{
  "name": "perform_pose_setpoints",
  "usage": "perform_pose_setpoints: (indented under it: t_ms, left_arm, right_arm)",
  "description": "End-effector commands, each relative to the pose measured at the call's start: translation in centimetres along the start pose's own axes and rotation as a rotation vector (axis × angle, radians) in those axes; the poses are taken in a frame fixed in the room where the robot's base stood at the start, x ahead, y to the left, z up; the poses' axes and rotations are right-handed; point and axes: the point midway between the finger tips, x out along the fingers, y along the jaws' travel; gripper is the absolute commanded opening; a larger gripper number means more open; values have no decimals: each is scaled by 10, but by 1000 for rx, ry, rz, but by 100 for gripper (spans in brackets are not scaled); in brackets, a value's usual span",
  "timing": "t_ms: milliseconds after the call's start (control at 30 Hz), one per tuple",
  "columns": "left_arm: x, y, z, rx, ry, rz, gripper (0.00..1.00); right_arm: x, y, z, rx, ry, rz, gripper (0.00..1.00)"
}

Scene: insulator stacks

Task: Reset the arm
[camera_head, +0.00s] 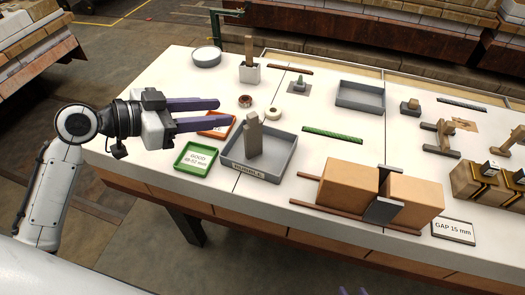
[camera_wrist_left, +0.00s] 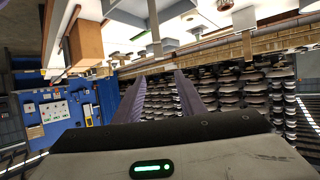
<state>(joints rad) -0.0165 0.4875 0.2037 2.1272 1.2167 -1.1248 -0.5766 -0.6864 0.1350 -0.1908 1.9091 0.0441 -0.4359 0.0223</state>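My left gripper (camera_head: 219,112) reaches in from the left in the camera_head view, above the left end of the white table (camera_head: 190,85). Its two purple fingers are apart with nothing between them. The left wrist view also shows these fingers (camera_wrist_left: 160,76) spread and empty. Two purple fingertips of my right gripper (camera_head: 353,291) show at the bottom edge of the camera_head view, with a gap between them. The rest of that gripper is out of frame.
Near the left fingers are a red-orange tray (camera_head: 213,132), a green GOOD tray (camera_head: 183,170) and a grey tray (camera_head: 283,160) holding upright grey blocks. Large orange-brown blocks (camera_head: 348,190) stand at the front edge. The left wrist view shows stacked insulators (camera_wrist_left: 240,100) and a blue cabinet (camera_wrist_left: 95,100).

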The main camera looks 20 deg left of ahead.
Motion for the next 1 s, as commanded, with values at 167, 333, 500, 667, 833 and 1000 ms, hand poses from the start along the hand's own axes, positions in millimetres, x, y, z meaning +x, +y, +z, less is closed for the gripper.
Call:
perform_pose_setpoints:
  t_ms: [167, 333, 500, 667, 833, 1000]
  left_arm:
    - [0, 0, 0, 0, 0, 0, 37]
    - [1, 1, 2, -3, -6, 0, 37]
    - [10, 27, 50, -49, -134, -8, 37]
    - [7, 81, 143, -156, -409, -74, 37]
    - [-20, 120, 203, -260, -624, -193, 37]
    - [-53, 146, 236, -349, -767, -316, 37]
  right_arm:
    - [0, 0, 0, 0, 0, 0, 31]
    - [0, 0, 0, 0, -1, 0, 31]
    - [0, 0, 0, 0, -1, 0, 31]
    - [0, 0, 0, 0, -1, 0, 31]
    - [0, 0, 0, -1, -1, 0, 31]
    - [0, 0, 0, -1, -1, 0, 31]
